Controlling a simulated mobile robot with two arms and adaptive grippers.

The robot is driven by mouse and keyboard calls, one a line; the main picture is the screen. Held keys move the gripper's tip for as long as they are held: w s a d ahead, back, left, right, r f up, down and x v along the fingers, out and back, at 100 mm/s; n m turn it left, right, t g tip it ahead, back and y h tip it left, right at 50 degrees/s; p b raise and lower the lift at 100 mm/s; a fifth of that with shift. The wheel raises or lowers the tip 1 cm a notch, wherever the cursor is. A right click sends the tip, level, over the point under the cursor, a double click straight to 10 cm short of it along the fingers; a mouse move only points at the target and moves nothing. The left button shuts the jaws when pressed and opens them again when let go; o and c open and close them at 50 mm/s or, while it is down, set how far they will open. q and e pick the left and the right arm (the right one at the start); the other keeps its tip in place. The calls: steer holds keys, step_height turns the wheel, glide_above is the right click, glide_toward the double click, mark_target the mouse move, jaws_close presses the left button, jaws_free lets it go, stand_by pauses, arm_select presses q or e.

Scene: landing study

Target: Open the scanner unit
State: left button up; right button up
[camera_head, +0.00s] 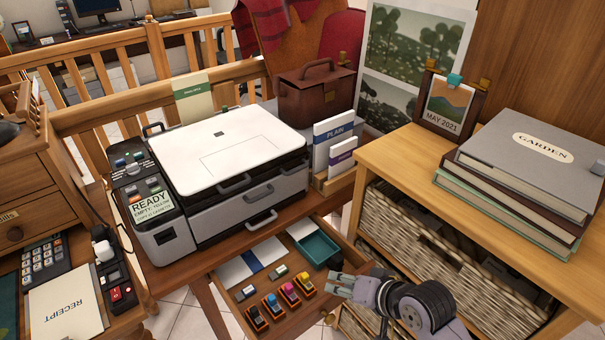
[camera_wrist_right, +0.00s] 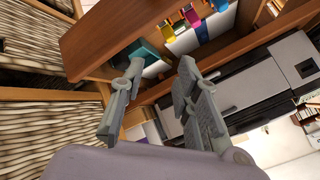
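The scanner unit (camera_head: 225,155) is the white-lidded top of a grey and black printer on the wooden desk. Its lid lies flat and looks shut, with a grey handle (camera_head: 233,184) at its front edge. More handles show on the printer front below. A panel at its left reads READY (camera_head: 150,204). My right gripper (camera_head: 338,285) is low in front of the printer, right of the open desk drawer and apart from the scanner. In the right wrist view its two fingers (camera_wrist_right: 158,98) are spread, with nothing between them. My left gripper is not in view.
The open drawer (camera_head: 222,312) juts out below the printer with several coloured cartridges (camera_head: 290,293) and a teal tray (camera_head: 314,247). A wooden shelf (camera_head: 400,160) with wicker baskets and books stands at right.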

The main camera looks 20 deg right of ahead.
steer(key=w+d+r+m+t+y, duration=0.1)
steer(key=w+d+r+m+t, duration=0.25)
steer(key=w+r, duration=0.3)
steer(key=w+d+r+m+t+y, duration=0.1)
steer(key=w+d+r+m+t, duration=0.15)
steer(key=w+r+m, duration=0.35)
steer(key=a+r+x, duration=0.1)
steer(key=x, duration=1.5)
steer(key=shift+a+n, duration=0.2)
steer(key=shift+n, duration=0.15)
steer(key=shift+r, duration=0.1)
jaws_close()
